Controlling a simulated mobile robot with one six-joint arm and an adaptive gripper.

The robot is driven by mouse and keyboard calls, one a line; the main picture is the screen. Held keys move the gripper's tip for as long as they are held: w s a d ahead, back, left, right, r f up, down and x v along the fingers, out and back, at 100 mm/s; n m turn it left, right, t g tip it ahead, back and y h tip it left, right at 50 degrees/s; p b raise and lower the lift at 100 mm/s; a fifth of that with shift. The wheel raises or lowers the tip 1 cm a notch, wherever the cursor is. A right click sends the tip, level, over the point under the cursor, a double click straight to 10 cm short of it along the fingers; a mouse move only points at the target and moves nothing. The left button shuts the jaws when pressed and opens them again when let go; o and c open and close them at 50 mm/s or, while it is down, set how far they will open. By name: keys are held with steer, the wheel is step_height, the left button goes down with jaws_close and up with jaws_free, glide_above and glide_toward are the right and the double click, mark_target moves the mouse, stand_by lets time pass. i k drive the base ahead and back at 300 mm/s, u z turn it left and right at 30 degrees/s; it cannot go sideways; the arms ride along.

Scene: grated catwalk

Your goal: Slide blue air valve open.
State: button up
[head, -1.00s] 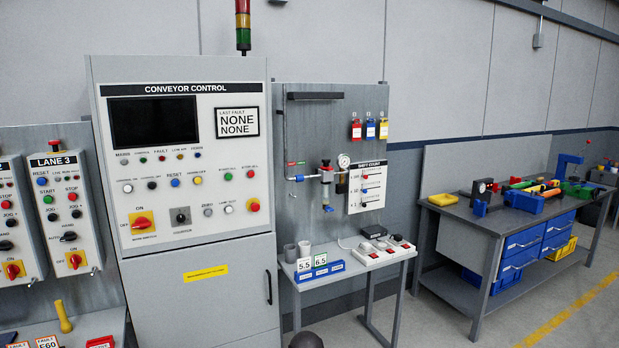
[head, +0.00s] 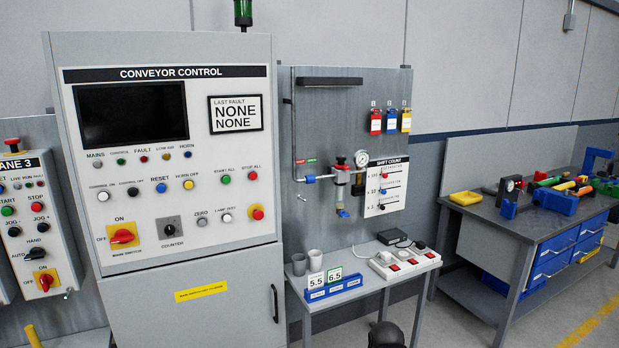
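A small blue fitting (head: 309,179), which looks like the blue air valve, sits on the thin air pipe on the grey back panel. It is left of the clear filter unit and the round pressure gauge (head: 361,157). A small red label and a small green label are above it; the blue part appears closer to the green one, but it is too small to read its setting. Another blue part (head: 343,213) hangs under the filter unit. A dark rounded shape at the bottom edge may be part of my arm. My gripper cannot be made out.
The conveyor control cabinet (head: 168,170) stands left of the panel. Below the panel, a small table (head: 350,303) holds cups, number cards, a blue tray and a power strip (head: 404,262). A workbench (head: 515,221) with tools stands at the right. Floor shows between them.

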mark_target(311, 179)
steer(key=u, duration=0.25)
steer(key=i, duration=0.95)
steer(key=u, duration=0.5)
